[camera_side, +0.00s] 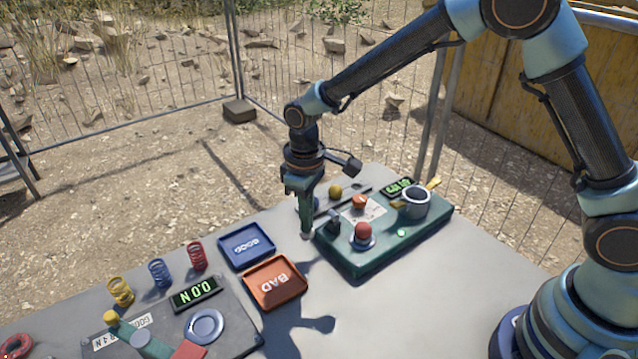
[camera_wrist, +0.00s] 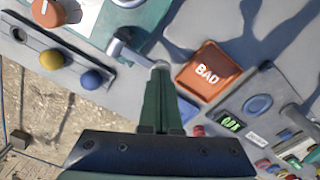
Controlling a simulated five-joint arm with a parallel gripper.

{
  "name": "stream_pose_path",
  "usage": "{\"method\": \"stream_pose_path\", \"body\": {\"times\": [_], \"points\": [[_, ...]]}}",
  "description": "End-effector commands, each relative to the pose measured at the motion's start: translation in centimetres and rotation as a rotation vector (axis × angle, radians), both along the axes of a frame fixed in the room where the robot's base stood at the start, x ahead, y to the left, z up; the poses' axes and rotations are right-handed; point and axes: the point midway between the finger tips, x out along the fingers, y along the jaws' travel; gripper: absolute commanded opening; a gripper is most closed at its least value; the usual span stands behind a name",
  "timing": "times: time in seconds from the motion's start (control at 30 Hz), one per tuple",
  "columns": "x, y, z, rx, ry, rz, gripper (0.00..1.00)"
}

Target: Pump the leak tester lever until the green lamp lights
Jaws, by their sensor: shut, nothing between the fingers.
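The leak tester (camera_side: 375,262) is a green box on the table, carrying a pot, an orange knob, a red ball on a round base and a display. A small green lamp (camera_side: 402,233) on its top looks bright. A grey lever (camera_side: 333,222) stands at its left end; in the wrist view the lever (camera_wrist: 125,50) reaches out toward my fingertips. My gripper (camera_side: 306,234) points down just left of the lever, shut and empty. In the wrist view my gripper (camera_wrist: 160,85) is close to the lever's end; I cannot tell whether they touch.
An orange BAD tray (camera_side: 275,284) and a blue GOOD tray (camera_side: 246,246) lie left of the tester. Behind is a rail with a yellow ball (camera_side: 335,191) and a blue ball (camera_wrist: 91,79). Several springs and a second display stand further left.

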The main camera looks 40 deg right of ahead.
Motion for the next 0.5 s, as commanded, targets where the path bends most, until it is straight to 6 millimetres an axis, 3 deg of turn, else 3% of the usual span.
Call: {"method": "stream_pose_path", "body": {"times": [0.17, 0.5], "points": [[-0.1, 0.0, 0.1, -0.002, 0.003, 0.0, 0.0], [0.0, 0.0, 2.2, -0.001, 0.001, 0.0, 0.0]]}}
